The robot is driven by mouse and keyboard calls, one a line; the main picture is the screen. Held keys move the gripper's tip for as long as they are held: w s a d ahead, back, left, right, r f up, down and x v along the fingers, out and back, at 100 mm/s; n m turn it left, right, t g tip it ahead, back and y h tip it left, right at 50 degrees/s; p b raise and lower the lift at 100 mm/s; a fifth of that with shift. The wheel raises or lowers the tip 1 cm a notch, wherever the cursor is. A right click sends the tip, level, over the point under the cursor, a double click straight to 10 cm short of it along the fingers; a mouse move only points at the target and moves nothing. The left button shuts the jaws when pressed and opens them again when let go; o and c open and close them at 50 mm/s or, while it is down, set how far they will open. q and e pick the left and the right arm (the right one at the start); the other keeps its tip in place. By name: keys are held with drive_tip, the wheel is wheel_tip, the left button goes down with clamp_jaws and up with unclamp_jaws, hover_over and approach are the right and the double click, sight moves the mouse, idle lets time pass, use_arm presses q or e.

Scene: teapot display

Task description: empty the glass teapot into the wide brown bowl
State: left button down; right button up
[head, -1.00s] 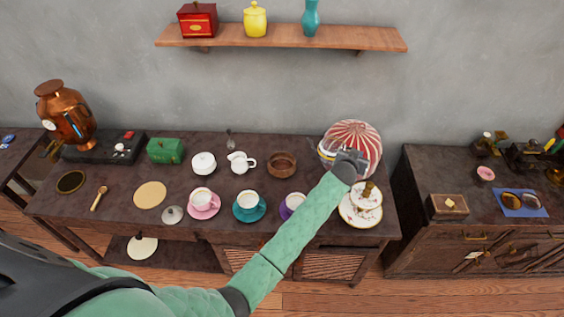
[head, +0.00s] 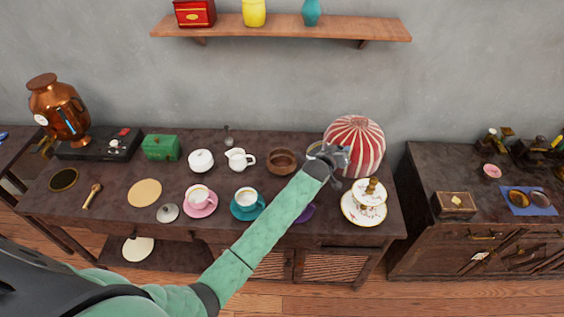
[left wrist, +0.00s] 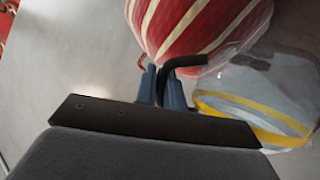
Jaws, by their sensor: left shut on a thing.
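The brown bowl (head: 282,167) stands upright on the dark sideboard, left of my left gripper (head: 334,155). The gripper is shut on the dark handle (left wrist: 185,62) of the glass teapot, which is clearest in the left wrist view (left wrist: 262,88). The teapot is clear glass with yellow bands low on its body. In the head view only a small part of the glass (head: 314,149) shows, between the gripper and the bowl. I cannot tell its tilt or how much liquid it holds. My right gripper is not in view.
A red-and-white striped dome (head: 362,140) stands just behind and right of the gripper. A tiered plate stand (head: 354,211) is in front of it. A white creamer (head: 238,159) is left of the bowl. A teal-saucer cup (head: 247,198) stands in front; my arm partly hides a purple saucer (head: 305,213).

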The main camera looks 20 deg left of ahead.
use_arm(q)
drive_tip(key=shift+a+r, duration=0.2)
drive_tip(key=shift+r, duration=0.35)
drive_tip(key=shift+s+a, duration=0.1)
drive_tip(key=shift+a+n, duration=0.3)
drive_tip(key=shift+a+r, duration=0.3)
drive_tip(key=shift+r, duration=0.2)
drive_tip(key=shift+a+r+n+t, duration=0.3)
drive_tip(key=shift+a+r, duration=0.05)
drive_tip(key=shift+a, duration=0.05)
drive_tip(key=shift+a+r+h, duration=0.2)
drive_tip(key=shift+r+h, duration=0.05)
drive_tip(key=shift+h, duration=0.15)
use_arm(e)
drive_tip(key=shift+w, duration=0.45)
use_arm(q)
drive_tip(key=shift+a+b, duration=0.1)
drive_tip(key=shift+b, duration=0.2)
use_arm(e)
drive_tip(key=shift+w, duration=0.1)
